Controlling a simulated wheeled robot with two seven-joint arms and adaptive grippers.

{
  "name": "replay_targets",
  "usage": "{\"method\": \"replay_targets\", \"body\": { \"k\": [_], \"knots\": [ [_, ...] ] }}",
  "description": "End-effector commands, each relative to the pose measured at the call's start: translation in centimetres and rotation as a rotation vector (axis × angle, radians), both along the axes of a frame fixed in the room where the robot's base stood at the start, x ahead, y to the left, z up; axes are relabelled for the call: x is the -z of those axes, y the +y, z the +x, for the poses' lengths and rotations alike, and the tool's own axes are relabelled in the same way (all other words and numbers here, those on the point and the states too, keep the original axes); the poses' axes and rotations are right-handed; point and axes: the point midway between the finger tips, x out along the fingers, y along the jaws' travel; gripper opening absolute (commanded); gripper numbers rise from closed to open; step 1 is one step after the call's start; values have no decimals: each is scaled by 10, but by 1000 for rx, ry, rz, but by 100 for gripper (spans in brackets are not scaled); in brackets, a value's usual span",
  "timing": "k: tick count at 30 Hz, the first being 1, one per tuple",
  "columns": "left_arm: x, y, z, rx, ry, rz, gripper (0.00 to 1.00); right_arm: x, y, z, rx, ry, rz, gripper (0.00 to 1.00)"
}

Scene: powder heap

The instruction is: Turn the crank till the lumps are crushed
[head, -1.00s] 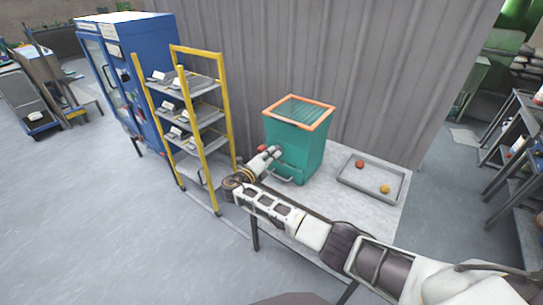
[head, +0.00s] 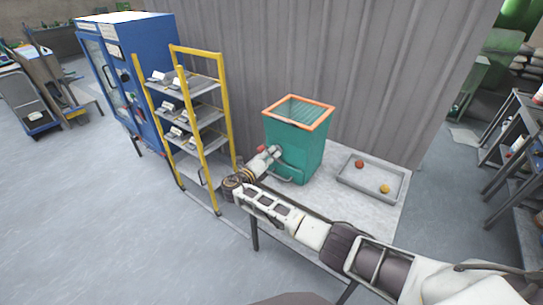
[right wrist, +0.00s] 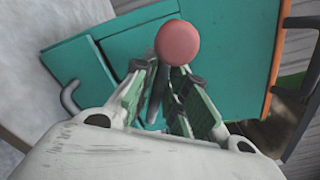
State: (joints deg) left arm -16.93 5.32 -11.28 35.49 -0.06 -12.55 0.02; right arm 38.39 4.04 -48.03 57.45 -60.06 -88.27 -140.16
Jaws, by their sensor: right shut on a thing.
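A teal box-shaped crusher (head: 296,144) with an orange rim (head: 318,124) around its top stands on the table. Dark bars or slats show inside the top; I cannot make out any lumps there. The crank's round red knob (right wrist: 177,42) shows large in the right wrist view, just beyond my fingers. My right gripper (head: 276,152) is at the crusher's left front side. In the right wrist view its green-padded fingers (right wrist: 168,95) are closed around the dark crank handle below the knob, partly hiding it. My left gripper is not in view.
A shallow grey tray (head: 347,184) right of the crusher holds a red ball (head: 359,164) and a yellow ball (head: 384,188). A yellow-framed shelf rack (head: 222,95) stands close on the left, before a blue cabinet (head: 150,40). A corrugated wall (head: 370,80) is behind.

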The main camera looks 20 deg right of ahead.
Motion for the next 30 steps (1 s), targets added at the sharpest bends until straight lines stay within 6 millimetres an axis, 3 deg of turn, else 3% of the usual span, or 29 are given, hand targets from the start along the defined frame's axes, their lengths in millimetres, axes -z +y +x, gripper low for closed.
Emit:
{"method": "replay_targets", "body": {
  "k": [30],
  "knots": [
    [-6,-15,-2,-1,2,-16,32,-2,1,1,-4,-171,132,0]
  ]
}}
